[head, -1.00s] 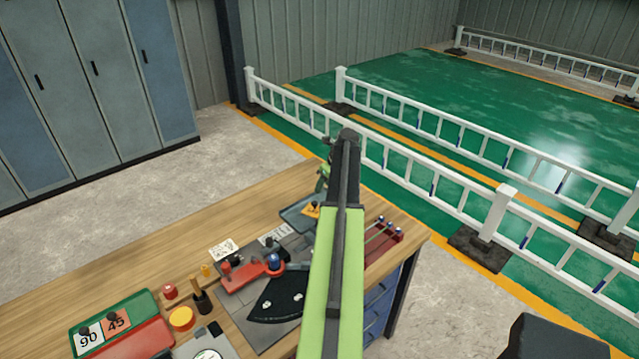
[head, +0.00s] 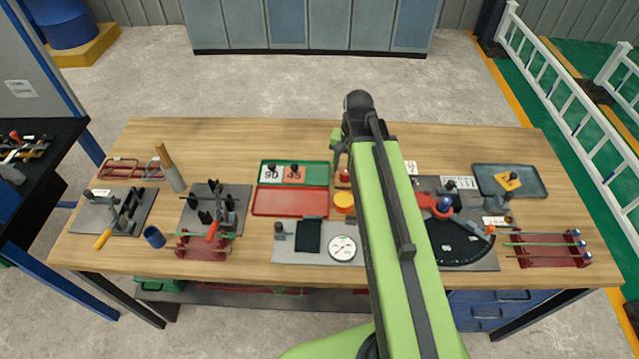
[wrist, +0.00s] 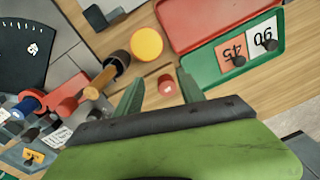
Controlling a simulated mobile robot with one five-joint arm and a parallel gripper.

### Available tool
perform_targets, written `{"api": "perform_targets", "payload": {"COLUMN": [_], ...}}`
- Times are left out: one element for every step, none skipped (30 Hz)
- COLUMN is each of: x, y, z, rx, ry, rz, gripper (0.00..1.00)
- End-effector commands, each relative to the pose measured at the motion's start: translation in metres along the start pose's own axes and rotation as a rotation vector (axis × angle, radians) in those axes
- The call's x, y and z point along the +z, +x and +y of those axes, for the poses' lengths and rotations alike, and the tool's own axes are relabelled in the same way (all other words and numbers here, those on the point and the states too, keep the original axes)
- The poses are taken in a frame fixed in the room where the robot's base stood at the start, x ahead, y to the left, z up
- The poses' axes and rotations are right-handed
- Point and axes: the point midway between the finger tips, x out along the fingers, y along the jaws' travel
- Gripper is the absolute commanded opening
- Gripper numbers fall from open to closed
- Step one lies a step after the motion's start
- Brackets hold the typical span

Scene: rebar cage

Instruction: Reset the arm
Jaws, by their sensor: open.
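My arm (head: 405,240) is green and black and reaches out over the wooden workbench (head: 230,135) in the head view. My gripper (head: 338,160) hangs at its far end, above the bench and partly hidden behind the arm. In the wrist view my gripper (wrist: 161,84) shows two green fingers spread apart with nothing held. A small red cylinder (wrist: 166,85) appears in the gap between them, on the bench beyond.
The bench carries a red and green tray (head: 290,202) with 90 and 45 cards, a yellow disc (head: 344,202), a black angle plate (head: 460,245), clamp fixtures (head: 212,212) and a blue-grey tray (head: 530,185). White railings (head: 560,90) stand right. Lockers (head: 310,25) stand behind.

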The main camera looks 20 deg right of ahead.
Motion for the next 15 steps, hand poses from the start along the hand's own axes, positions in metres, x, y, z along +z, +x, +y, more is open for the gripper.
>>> {"api": "perform_targets", "payload": {"x": [0.035,0.048,0.063,0.072,0.079,0.086,0.091,0.094,0.095,0.095,0.094,0.093,0.093,0.093,0.093], "y": [0.001,0.002,0.003,0.003,0.003,0.003,0.004,0.004,0.004,0.004,0.004,0.004,0.004,0.004,0.004], "z": [-0.023,-0.033,-0.043,-0.049,-0.054,-0.06,-0.065,-0.067,-0.068,-0.068,-0.068,-0.068,-0.068,-0.068,-0.068], "rx": [0.019,0.03,0.041,0.047,0.053,0.058,0.061,0.063,0.064,0.064,0.064,0.063,0.063,0.063,0.062], "ry": [-0.18,-0.274,-0.379,-0.444,-0.496,-0.546,-0.573,-0.589,-0.6,-0.603,-0.602,-0.6,-0.6,-0.599,-0.598], "rz": [-0.01,-0.015,-0.021,-0.025,-0.028,-0.031,-0.033,-0.034,-0.035,-0.035,-0.035,-0.035,-0.035,-0.035,-0.035], "gripper": [0.46,0.46,0.46,0.46,0.46,0.46,0.46,0.46,0.46,0.46,0.46,0.46,0.46,0.46,0.46]}}
